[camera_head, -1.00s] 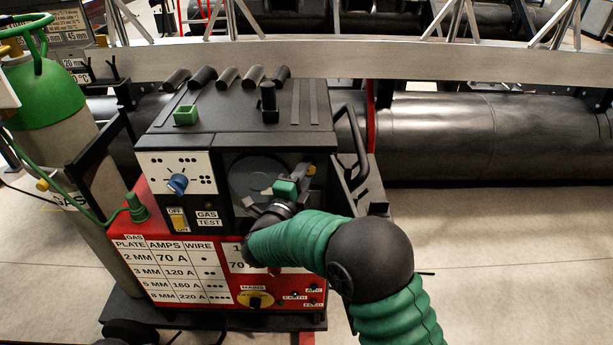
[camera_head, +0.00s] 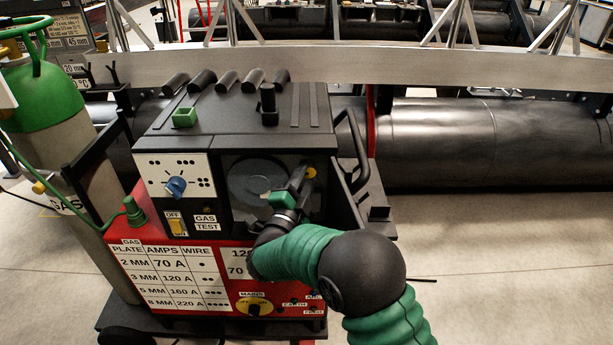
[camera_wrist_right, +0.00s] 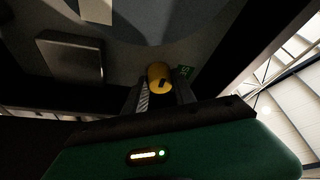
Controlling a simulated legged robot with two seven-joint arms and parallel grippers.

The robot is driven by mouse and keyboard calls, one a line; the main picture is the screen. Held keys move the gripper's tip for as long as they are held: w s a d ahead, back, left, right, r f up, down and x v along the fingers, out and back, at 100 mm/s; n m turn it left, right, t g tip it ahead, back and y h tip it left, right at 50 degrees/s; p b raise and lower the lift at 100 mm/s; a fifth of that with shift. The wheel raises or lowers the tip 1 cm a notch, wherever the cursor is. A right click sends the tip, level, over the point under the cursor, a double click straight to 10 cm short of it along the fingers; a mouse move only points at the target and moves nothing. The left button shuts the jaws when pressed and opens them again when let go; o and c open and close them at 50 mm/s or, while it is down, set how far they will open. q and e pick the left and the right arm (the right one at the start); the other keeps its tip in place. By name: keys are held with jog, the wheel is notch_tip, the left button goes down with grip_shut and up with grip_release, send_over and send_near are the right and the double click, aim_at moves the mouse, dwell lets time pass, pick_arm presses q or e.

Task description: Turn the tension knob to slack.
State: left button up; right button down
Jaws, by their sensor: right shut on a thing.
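The tension knob is a small yellow knob (camera_head: 311,173) inside the open bay on the right of the welding machine's front. My right gripper (camera_head: 305,177) reaches up to it from below and in front. In the right wrist view the yellow knob (camera_wrist_right: 159,76) sits between the two fingertips (camera_wrist_right: 160,92), with a dark mark on its face. The fingers are shut on it. A small green label (camera_wrist_right: 185,71) shows just right of the knob; its lettering is too small to read. My left gripper is not in view.
The welding machine (camera_head: 230,140) has a blue dial (camera_head: 175,186) at left and a yellow mains switch (camera_head: 254,305) low down. A round grey spool (camera_head: 254,182) is left of the gripper. A green gas bottle (camera_head: 45,95) stands at left. A black side handle (camera_head: 357,150) is close on the right.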

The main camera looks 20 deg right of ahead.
jog(key=shift+a+f, duration=0.15)
jog(key=shift+f, duration=0.3)
jog(key=c, duration=1.1)
grip_release()
jog(key=shift+c, duration=0.2)
jog(key=shift+o, duration=0.6)
jog(key=shift+r, duration=0.2)
jog(key=v, duration=1.2)
